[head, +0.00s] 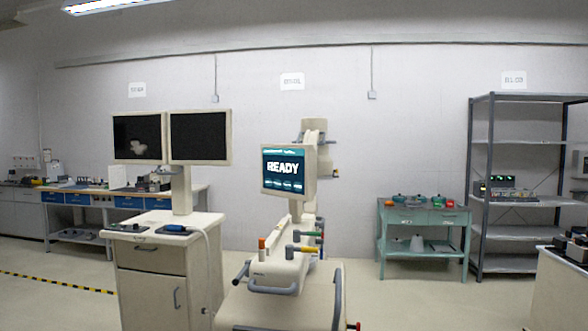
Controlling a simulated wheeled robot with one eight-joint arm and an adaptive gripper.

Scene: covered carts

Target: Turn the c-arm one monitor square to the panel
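A cream C-arm cart (272,276) stands in the lower middle of the head view. Its monitor (289,172) sits on a post above the cart, its screen lit and reading "READY". The screen is turned slightly, so its right side edge shows. Below it is the cart's top panel with grey handles, an orange-topped knob (262,243) and several coloured levers. My gripper is not in this view.
A second cart (150,262) with two dark monitors (198,137) stands close on the left. A green table (423,226) and a metal shelf (528,143) stand at the back right. Open floor lies right of the C-arm cart.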

